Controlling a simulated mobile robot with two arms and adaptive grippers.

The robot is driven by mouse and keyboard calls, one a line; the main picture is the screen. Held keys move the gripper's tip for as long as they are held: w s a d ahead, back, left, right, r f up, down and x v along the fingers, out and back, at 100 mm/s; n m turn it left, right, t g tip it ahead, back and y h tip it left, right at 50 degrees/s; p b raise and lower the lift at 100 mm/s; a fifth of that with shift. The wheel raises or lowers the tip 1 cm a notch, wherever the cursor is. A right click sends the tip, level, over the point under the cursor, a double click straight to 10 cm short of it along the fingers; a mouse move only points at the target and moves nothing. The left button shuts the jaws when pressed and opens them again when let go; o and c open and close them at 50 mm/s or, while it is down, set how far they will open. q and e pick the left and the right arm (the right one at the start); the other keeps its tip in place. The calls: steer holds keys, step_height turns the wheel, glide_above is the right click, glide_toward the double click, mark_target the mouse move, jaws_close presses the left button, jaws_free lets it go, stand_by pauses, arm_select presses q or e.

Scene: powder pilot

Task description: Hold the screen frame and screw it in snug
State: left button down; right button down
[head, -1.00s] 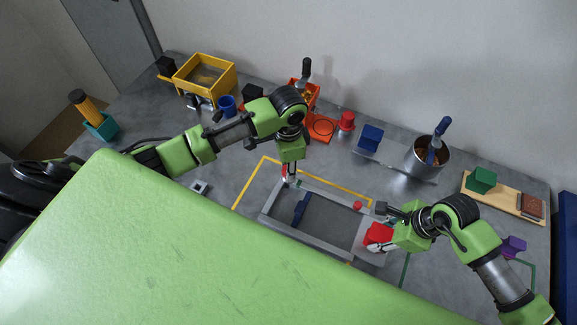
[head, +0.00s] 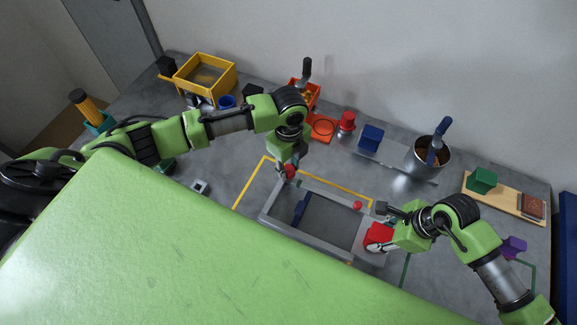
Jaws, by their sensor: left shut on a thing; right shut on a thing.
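The grey screen frame (head: 308,240) with its dark mesh lies on the table at the middle, inside a yellow marked outline. My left gripper (head: 287,178) is over the frame's far left corner, shut on a small red knob (head: 290,170) that is partly hidden by the gripper. Another red knob (head: 358,206) sits at the frame's far right corner. My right gripper (head: 379,231) is at the frame's right end, shut on a red block (head: 378,238) there. A dark blue bar (head: 300,208) lies across the mesh near its left side.
Behind stand a yellow box sieve (head: 206,78), an orange tray (head: 322,128), a red cup (head: 347,121), a blue block (head: 370,138) and a metal pot (head: 427,157) with a scoop. A wooden board (head: 500,199) is at right. My green body hides the near table.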

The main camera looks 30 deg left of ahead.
mark_target(289, 168)
arm_select(q)
steer(key=shift+s, duration=0.1)
steer(key=c, duration=1.6)
jaws_free()
steer(key=shift+o, duration=0.2)
step_height(289, 168, up, 12)
arm_select(e)
steer(key=c, duration=1.3)
jaws_free()
